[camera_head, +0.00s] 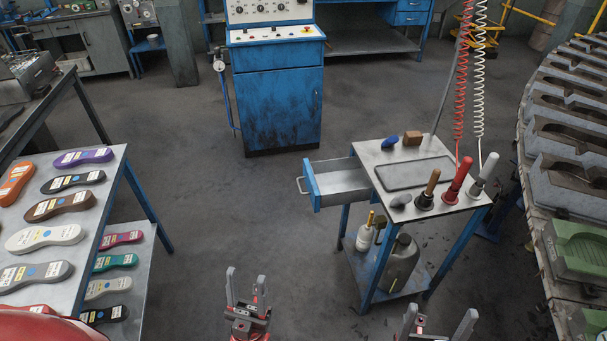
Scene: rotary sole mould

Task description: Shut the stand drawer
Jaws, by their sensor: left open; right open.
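The stand (420,216) is a small blue-framed table with a grey top, right of the middle. Its drawer (312,184) is pulled out to the left, with a blue front and a pale handle (300,185). The inside of the drawer shows and looks empty. My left gripper (247,287) is open and empty at the bottom, below and left of the drawer and apart from it. My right gripper (439,322) is open and empty at the bottom edge, in front of the stand, partly cut off by the frame.
On the stand are a tray (388,184), several upright handled tools, a blue object (390,142) and a brown block (412,138). Bottles (401,262) stand on its lower shelf. A sole rack (98,213) is at left, the mould carousel (531,190) at right. Floor left of the drawer is clear.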

